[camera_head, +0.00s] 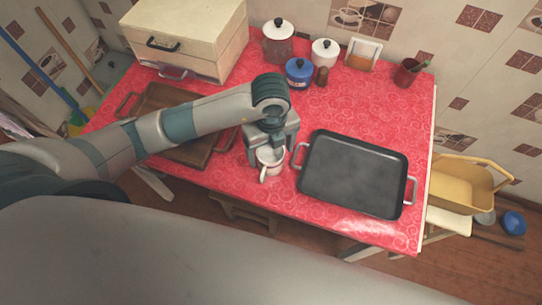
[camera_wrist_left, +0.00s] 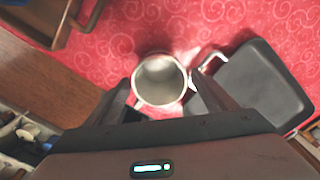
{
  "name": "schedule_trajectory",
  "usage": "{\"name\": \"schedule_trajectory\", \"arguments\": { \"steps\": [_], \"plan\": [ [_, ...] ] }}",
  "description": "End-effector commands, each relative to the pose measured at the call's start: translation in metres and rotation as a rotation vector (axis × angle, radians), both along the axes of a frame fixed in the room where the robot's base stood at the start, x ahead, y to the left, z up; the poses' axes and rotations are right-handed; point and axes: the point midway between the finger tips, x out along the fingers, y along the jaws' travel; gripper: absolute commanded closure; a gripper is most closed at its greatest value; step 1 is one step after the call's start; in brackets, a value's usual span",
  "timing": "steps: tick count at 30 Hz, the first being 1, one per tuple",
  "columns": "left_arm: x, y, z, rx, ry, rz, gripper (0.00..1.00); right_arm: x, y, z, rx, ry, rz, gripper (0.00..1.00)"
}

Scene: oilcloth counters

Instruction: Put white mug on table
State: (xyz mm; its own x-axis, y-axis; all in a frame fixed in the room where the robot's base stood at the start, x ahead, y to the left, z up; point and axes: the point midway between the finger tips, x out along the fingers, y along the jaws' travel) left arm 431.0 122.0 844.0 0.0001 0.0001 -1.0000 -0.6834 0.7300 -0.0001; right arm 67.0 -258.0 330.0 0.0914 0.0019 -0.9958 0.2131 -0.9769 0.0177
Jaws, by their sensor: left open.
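The white mug (camera_head: 267,163) is upright on the red oilcloth table (camera_head: 352,107), near its front edge. My left gripper (camera_head: 272,146) is above the mug, pointing down. In the left wrist view the mug (camera_wrist_left: 159,81) shows from above, empty inside, between the two dark fingers of the left gripper (camera_wrist_left: 166,98). The fingers are apart, one on each side of the mug. I cannot tell whether either finger touches it. My right gripper is not in view.
A dark tray with handles (camera_head: 352,175) lies close to the right of the mug. A brown wooden tray (camera_head: 142,104) lies left, partly behind my arm.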

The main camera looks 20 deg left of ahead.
Motion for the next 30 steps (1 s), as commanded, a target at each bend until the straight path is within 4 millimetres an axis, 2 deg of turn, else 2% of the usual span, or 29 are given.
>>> {"name": "schedule_trajectory", "arguments": {
  "steps": [5,6,12,19,30],
  "plan": [
    [0.001,-0.001,0.035,-0.002,-0.007,-0.004,0.22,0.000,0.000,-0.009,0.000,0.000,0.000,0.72],
    [0.002,0.000,0.043,0.000,-0.006,-0.003,0.22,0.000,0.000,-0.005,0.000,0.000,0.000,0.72],
    [0.001,0.000,0.066,0.001,-0.004,-0.004,0.22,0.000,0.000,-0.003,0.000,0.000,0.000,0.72],
    [0.000,0.000,0.079,0.001,-0.001,-0.001,0.22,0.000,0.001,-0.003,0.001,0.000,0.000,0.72],
    [0.000,0.000,0.080,0.000,0.000,-0.001,0.22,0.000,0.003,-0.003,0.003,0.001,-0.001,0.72]
  ]
}}
